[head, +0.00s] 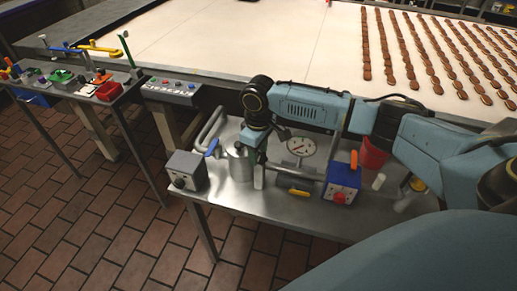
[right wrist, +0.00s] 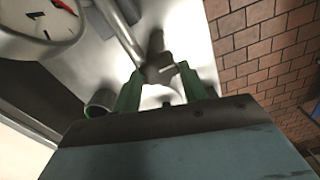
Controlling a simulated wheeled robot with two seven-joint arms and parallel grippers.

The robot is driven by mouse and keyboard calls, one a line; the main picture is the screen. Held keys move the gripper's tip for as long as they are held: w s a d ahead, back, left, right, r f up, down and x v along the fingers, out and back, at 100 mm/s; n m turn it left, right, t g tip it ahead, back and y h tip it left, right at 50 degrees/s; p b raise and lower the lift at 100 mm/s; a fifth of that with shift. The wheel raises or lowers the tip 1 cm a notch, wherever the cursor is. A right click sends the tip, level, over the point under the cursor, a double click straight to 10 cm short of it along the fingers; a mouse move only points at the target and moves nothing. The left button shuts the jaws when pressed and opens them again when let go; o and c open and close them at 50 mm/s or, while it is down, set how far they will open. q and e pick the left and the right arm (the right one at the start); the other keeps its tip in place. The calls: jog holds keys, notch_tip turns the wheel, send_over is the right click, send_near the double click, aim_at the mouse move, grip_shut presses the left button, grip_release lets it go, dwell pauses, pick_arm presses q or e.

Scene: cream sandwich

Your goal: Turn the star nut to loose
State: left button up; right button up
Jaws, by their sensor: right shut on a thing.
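My right gripper (head: 256,160) reaches down over the steel table beside a grey metal cylinder (head: 238,168). In the right wrist view, its two green fingers (right wrist: 160,82) are shut on a grey metal piece with lobes, which looks like the star nut (right wrist: 158,70). A grey pipe runs up from behind the nut. In the head view the nut is hidden behind the gripper. I cannot tell how far the nut is turned. My left gripper is not in view.
A conveyor (head: 230,40) with rows of biscuits lies behind.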

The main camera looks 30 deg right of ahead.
jog(key=n+p, duration=0.2)
jog(key=p, duration=0.1)
jog(key=shift+a+r+n, duration=0.1)
jog(key=shift+r+n, duration=0.15)
jog(key=shift+n, duration=0.15)
jog(key=n+p, duration=0.2)
jog(key=shift+n, duration=0.4)
jog(key=n+p, duration=0.2)
jog(key=n, duration=0.1)
jog(key=shift+s+f+n, duration=0.1)
jog(key=shift+n, duration=0.2)
jog(key=n+p, duration=0.1)
jog(key=n, duration=0.3)
jog(key=shift+f+n, duration=0.1)
jog(key=shift+n, duration=0.2)
jog(key=n, duration=0.4)
jog(key=shift+s, duration=0.15)
jog(key=n, duration=1)
jog(key=shift+b, duration=0.35)
jog(key=n, duration=0.5)
jog(key=shift+s+d+b, duration=0.1)
jog(key=shift+d+b, duration=0.1)
jog(key=shift+b, duration=0.2)
